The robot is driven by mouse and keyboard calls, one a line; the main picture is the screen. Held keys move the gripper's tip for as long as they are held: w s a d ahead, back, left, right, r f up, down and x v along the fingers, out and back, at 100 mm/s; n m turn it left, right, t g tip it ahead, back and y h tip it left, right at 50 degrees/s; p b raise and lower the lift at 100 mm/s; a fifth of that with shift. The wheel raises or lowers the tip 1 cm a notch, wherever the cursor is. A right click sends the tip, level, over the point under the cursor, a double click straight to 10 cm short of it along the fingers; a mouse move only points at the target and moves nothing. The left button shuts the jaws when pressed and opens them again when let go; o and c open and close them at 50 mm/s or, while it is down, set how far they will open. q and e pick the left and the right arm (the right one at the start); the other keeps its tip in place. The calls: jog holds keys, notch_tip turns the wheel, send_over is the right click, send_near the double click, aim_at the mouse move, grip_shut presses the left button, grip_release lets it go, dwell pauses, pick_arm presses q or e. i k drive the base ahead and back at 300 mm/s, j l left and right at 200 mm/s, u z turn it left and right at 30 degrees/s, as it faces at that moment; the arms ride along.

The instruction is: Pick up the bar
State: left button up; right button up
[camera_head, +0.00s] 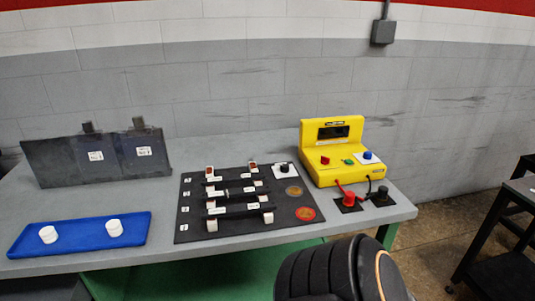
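Black bars lie crosswise on a black board (190,222) in the middle of the grey table. The front bar (239,210) rests on two white supports, one near each end. A further bar (232,191) lies behind it, across the middle of the board. Small pale labels sit near the bar ends. The bars are small and dark, so I cannot tell their exact number or which one the task means.
A yellow device (319,162) stands right of the board, with red and black plugs (349,199) in front. A blue tray (80,233) holds two white round pieces at left. Dark upright panels (60,163) stand behind it. The grey table (170,257) is clear between tray and board.

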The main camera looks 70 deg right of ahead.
aim_at(234, 193)
jog(key=z, duration=1.55)
jog(key=l, duration=0.1)
jog(key=i+u, duration=0.05)
